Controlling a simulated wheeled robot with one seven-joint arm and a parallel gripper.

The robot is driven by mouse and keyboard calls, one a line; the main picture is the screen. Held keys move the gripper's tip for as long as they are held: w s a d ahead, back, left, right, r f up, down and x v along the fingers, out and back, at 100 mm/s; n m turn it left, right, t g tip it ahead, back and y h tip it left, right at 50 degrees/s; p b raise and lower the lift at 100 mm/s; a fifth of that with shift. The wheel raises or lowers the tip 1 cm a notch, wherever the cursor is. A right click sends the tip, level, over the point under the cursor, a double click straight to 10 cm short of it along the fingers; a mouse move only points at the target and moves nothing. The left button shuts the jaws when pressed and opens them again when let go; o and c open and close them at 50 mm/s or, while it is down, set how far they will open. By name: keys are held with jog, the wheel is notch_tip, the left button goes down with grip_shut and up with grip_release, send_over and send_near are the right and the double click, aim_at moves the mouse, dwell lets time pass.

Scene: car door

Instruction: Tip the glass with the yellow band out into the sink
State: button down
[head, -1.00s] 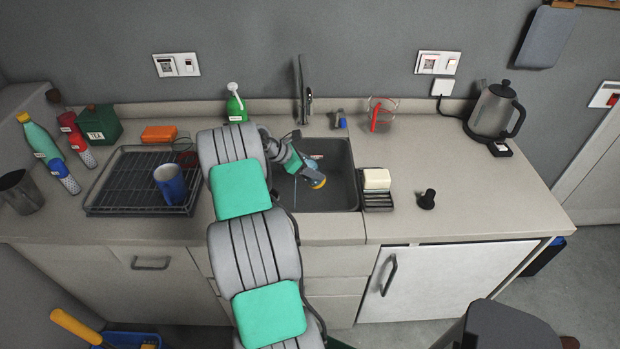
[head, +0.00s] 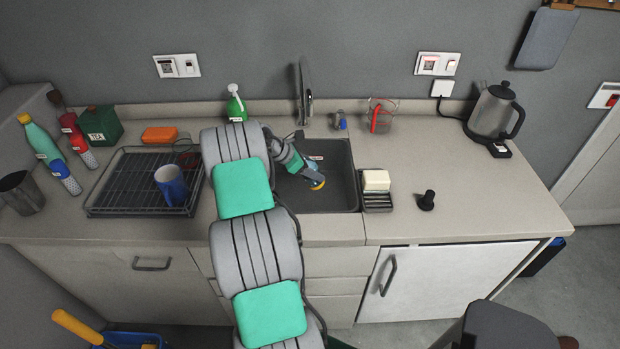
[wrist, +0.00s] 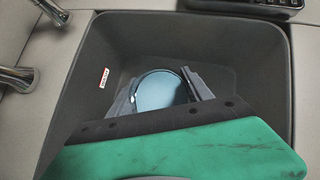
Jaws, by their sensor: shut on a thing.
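The sink (head: 336,195) is a dark grey basin in the counter. My gripper (head: 314,178) is over the basin, low, and shut on the glass (head: 318,185), which shows a yellow-orange band at its end in the head view. The glass looks tilted, its banded end toward the front right. In the wrist view my gripper (wrist: 160,92) has a finger on each side of the glass (wrist: 158,90), seen as a round bluish shape. The wrist housing hides part of it, and its contents cannot be told. The sink's dark walls (wrist: 255,60) surround it.
The tap (head: 304,92) rises behind the sink. A soap rack (head: 377,203) with a pale block stands at its right. A drying rack (head: 130,210) with a blue mug (head: 172,185) is at left. A clear jug (head: 381,116) and kettle (head: 492,112) stand right of the tap.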

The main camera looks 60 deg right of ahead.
jog(key=shift+s+r+t+y+p, duration=0.1)
jog(key=shift+r+t+y+p, duration=0.05)
jog(key=shift+t+y+p, duration=0.5)
jog(key=shift+s+r+t+y+p, duration=0.1)
jog(key=shift+r+t+y+p, duration=0.05)
jog(key=shift+t+y+p, duration=0.45)
jog(key=shift+w+f+y, duration=0.15)
jog(key=shift+f+y, duration=0.05)
jog(key=shift+y, duration=0.05)
